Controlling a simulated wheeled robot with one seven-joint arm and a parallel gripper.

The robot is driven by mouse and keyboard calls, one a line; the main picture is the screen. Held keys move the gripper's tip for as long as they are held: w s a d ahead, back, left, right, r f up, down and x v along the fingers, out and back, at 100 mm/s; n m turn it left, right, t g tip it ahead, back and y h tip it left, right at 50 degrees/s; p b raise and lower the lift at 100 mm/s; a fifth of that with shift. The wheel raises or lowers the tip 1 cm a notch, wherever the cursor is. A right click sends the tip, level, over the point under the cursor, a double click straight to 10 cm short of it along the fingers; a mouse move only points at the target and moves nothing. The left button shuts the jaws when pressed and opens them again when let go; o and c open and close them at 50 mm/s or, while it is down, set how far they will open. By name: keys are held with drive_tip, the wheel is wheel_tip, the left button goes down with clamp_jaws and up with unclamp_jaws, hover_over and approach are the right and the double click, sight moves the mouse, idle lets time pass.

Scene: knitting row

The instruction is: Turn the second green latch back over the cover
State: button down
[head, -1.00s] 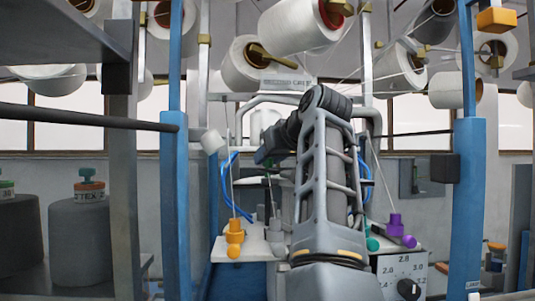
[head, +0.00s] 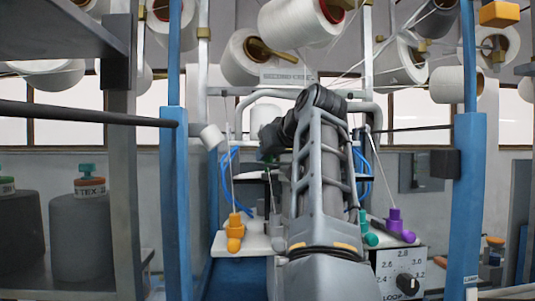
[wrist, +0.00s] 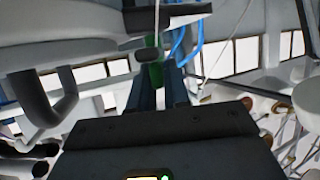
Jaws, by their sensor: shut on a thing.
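My gripper (wrist: 157,90) shows in the wrist view with its two dark fingers closed around a green latch (wrist: 155,72). The latch stands upright between the fingertips, just below a dark block with a pale end (wrist: 168,18). I cannot tell whether that block is the cover. In the head view my arm reaches up and away over the machine, and the gripper is small and mostly hidden by the arm.
Blue posts (head: 470,190) stand on both sides of my arm. A white ledge (head: 255,242) carries an orange piece (head: 235,230) and a purple piece (head: 397,225). A dial box (head: 403,275) is at lower right. Yarn cones (head: 300,20) and thin threads hang above.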

drive_tip(key=shift+w+d+n+g+y, duration=0.15)
drive_tip(key=shift+n+g+y, duration=0.45)
drive_tip(key=shift+n+y, duration=0.35)
drive_tip(key=shift+a+n+g+y, duration=0.2)
drive_tip(key=shift+n+g+y, duration=0.8)
drive_tip(key=shift+n+y, duration=0.3)
drive_tip(key=c, duration=1.2)
unclamp_jaws()
drive_tip(key=shift+d, duration=0.1)
drive_tip(key=shift+b+v, duration=1.25)
drive_tip(key=shift+v, duration=2.7)
